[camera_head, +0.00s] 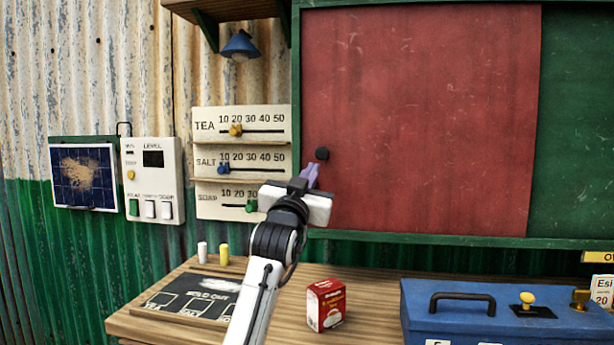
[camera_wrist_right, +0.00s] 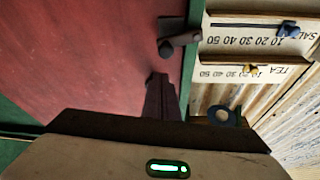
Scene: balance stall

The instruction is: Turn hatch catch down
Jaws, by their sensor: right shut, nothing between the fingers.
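The red hatch panel (camera_head: 420,110) fills the upper right of the head view, inside a green frame. A dark round catch (camera_head: 322,153) sits at its left edge. In the right wrist view the catch (camera_wrist_right: 180,43) shows as a short dark bar reaching from the red panel over the green frame. My right gripper (camera_head: 311,178) is shut and empty, its purplish fingers pointing up just below and left of the catch. In the right wrist view the closed fingers (camera_wrist_right: 159,88) appear close to the catch, with a small gap in the picture. My left gripper is not in view.
Left of the hatch are slider boards (camera_head: 242,160) marked TEA, SALT and SOAP. Below, a wooden counter (camera_head: 375,285) holds a red box (camera_head: 326,304), a slate (camera_head: 190,297) and a blue case (camera_head: 500,315). A blue lamp (camera_head: 240,46) hangs above the boards.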

